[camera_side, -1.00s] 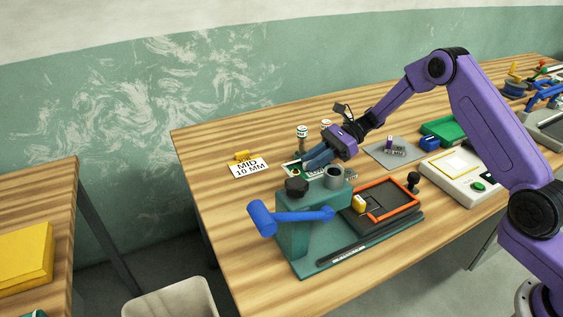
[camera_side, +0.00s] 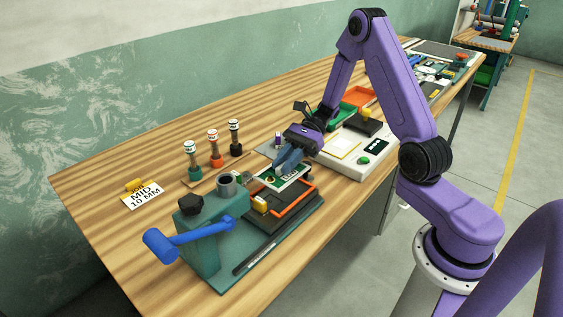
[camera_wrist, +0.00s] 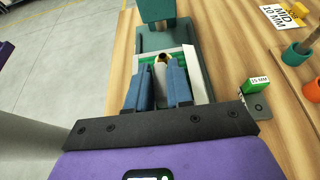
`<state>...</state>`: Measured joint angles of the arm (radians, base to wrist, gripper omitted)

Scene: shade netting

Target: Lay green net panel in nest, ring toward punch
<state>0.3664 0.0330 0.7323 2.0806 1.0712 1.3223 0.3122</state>
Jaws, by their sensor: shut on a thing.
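My gripper (camera_side: 280,167) is shut on the green net panel (camera_side: 297,180), which has a pale border. It holds the panel beside the back edge of the nest (camera_side: 310,196), a dark tray with an orange-red rim. I cannot tell the height gap. The teal punch (camera_side: 201,245) with a blue lever stands left of the nest. In the wrist view, the blue fingers (camera_wrist: 157,68) lie over the panel (camera_wrist: 196,75), and the punch (camera_wrist: 155,8) is ahead at the top.
A yellow block (camera_side: 260,203) sits at the nest's punch-side end. Several stamp-like posts (camera_side: 214,145) stand behind the punch, beside a "MID 10 MM" card (camera_side: 142,196). A white device (camera_side: 352,150) and a green tray (camera_side: 328,115) lie to the right.

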